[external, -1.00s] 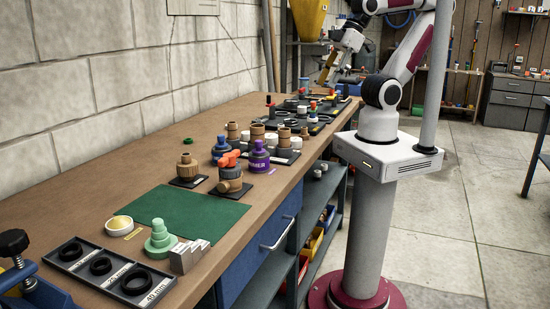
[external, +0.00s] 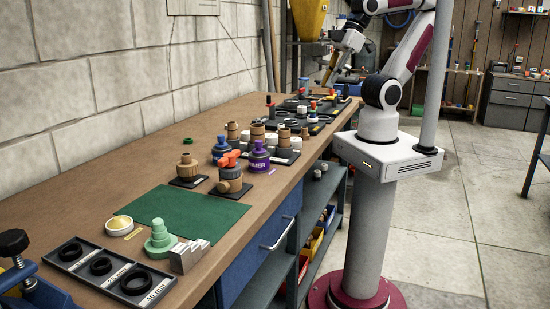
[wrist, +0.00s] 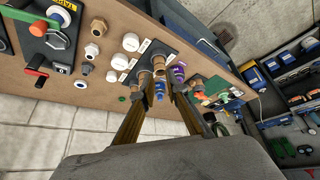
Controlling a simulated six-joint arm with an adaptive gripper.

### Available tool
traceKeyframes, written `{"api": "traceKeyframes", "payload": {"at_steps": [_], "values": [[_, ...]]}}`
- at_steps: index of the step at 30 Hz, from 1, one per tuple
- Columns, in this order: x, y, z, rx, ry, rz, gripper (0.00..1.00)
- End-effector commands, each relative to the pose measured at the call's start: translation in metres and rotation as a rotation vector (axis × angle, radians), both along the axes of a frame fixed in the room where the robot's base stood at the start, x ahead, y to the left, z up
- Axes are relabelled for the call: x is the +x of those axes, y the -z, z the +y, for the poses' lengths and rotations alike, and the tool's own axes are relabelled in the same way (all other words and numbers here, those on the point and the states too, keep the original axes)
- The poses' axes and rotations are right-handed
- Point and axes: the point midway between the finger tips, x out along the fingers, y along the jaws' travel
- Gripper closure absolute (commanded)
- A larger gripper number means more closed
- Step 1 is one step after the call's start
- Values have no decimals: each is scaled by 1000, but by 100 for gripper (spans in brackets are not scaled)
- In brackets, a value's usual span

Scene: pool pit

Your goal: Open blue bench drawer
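The blue bench drawer (external: 252,262) is set under the front edge of the workbench in the external view. Its front looks flush with the bench, and its pale bar handle (external: 278,233) faces the aisle. My gripper (external: 328,82) is high over the far end of the bench, well away from the drawer and handle. In the wrist view its two long brown fingers (wrist: 164,82) stand apart with a gap between them and nothing held. I cannot make out the drawer handle in the wrist view.
The wooden benchtop (external: 110,190) carries a green mat (external: 180,213), an orange-handled valve (external: 230,172), a purple primer can (external: 258,157) and several fittings. Open shelves with bins (external: 316,243) lie right of the drawer. The concrete floor (external: 450,230) in the aisle is clear.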

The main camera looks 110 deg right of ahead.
Motion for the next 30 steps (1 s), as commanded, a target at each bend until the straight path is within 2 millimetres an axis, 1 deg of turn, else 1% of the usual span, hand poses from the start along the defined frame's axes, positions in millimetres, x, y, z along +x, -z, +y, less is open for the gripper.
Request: {"api": "traceKeyframes", "payload": {"at_steps": [11,17,23,30], "values": [[8,35,32,-16,-137,166,86],[15,50,55,-13,-199,249,86],[25,64,85,8,-250,311,86],[42,81,127,50,-287,357,86]]}}
